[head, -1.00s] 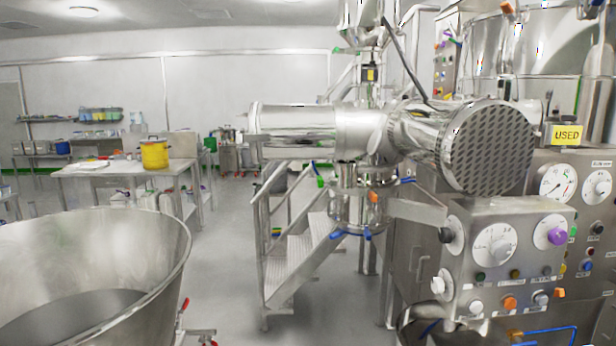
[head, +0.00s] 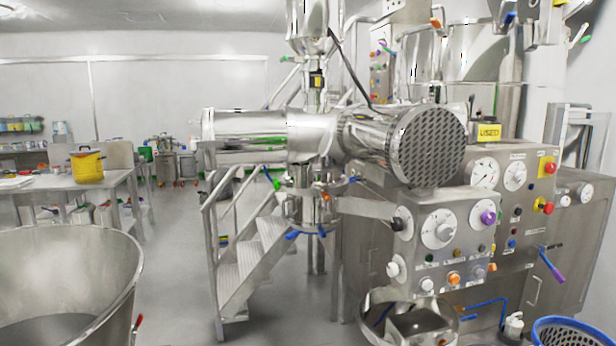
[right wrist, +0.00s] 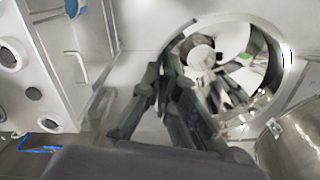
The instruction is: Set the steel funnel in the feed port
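In the right wrist view, the steel funnel (right wrist: 276,48) shows as a wide, shiny round rim with a bright mirrored inside. My right gripper (right wrist: 164,62) has its dark fingers close together at the left edge of this rim and appears shut on it. The fingers cover part of the rim, and the exact contact is hard to see. The head view shows neither gripper and not the funnel in a gripper. I cannot pick out the feed port for certain among the steel parts of the machine (head: 250,135).
A large steel bowl (head: 120,262) stands at the near left. A control box (head: 440,225) with dials is at right, above a round steel basin (head: 378,312). A blue basket (head: 570,330) is at the lower right. Steps (head: 245,265) stand mid-view, with open floor (head: 175,270) to their left.

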